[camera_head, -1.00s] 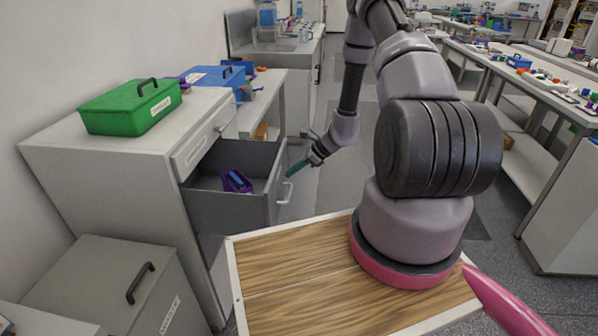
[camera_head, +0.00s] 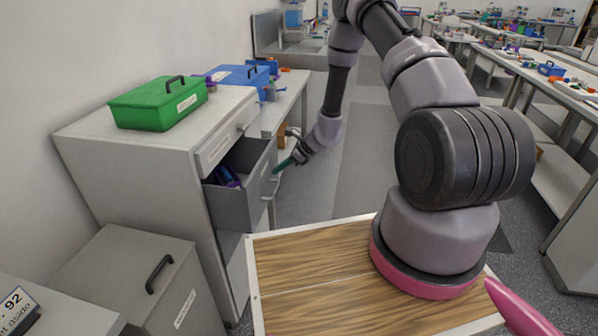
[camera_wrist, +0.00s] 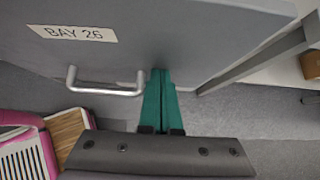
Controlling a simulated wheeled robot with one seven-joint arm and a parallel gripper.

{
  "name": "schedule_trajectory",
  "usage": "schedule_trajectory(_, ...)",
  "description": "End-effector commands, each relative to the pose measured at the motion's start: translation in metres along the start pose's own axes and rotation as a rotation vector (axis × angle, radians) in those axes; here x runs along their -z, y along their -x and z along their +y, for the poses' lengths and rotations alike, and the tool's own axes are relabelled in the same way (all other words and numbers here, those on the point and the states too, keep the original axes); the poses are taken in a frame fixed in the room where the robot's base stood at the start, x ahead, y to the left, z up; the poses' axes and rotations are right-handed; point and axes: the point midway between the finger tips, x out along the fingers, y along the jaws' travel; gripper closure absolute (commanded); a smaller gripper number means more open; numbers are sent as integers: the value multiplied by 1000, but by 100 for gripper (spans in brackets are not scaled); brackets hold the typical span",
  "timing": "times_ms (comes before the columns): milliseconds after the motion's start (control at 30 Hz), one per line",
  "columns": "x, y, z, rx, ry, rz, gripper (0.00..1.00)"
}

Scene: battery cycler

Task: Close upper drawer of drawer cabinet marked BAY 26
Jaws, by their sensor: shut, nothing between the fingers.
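The grey drawer (camera_head: 233,210) of the cabinet stands partly open, below a shut front panel. A purple and blue object lies inside it. In the wrist view the drawer front (camera_wrist: 200,45) carries a BAY 26 label (camera_wrist: 72,34) and a metal bar handle (camera_wrist: 105,89). My gripper (camera_head: 278,168) has its teal fingers shut and empty. In the wrist view the shut fingertips (camera_wrist: 160,72) are at the drawer front, just right of the handle. They look in contact with the front, but I cannot be sure.
A green box (camera_head: 158,103) and a blue box (camera_head: 238,76) stand on the cabinet top (camera_head: 135,137) and the bench behind it. A lower grey cabinet (camera_head: 125,270) is at front left. Open floor (camera_head: 350,150) lies beyond the arm. Benches with clutter line the right.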

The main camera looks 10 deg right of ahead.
Motion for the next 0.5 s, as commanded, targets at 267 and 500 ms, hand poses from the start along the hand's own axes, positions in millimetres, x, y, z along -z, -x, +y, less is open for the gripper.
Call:
schedule_trajectory(267, -50, -51, 1, -2, 3, -1, 100)
schedule_trajectory(500, -78, -78, 0, 0, 1, 0, 100)
